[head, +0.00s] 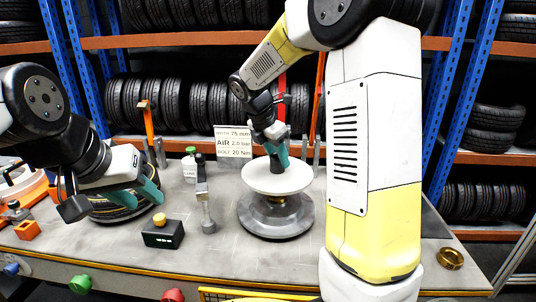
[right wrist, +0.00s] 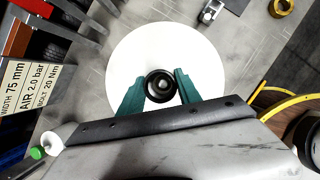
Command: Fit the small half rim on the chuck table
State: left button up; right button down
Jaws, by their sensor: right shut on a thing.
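The small half rim (head: 290,182) is a round white disc with a dark knob on top. It sits over the grey round chuck table (head: 275,219) and looks level. Whether it is fully seated I cannot tell. My right gripper (head: 279,153) comes from above and is shut on the dark knob; in the right wrist view the teal fingers (right wrist: 159,92) stand either side of it, over the white disc (right wrist: 150,42). My left gripper (head: 152,184) is at the left, fingers apart and empty, above a dark tyre with a yellow stripe (head: 115,214).
A brass ring (head: 450,258) lies at the right. Tyre racks fill the back.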

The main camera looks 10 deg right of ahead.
aim_at(272, 159)
jog(key=shift+f, duration=2.75)
jog(key=c, duration=0.7)
grip_release()
jog(key=shift+c, duration=0.2)
jog(key=v, duration=0.7)
jog(key=shift+a+r, duration=0.1)
jog(key=shift+r, duration=0.2)
jog(key=shift+s, duration=0.1)
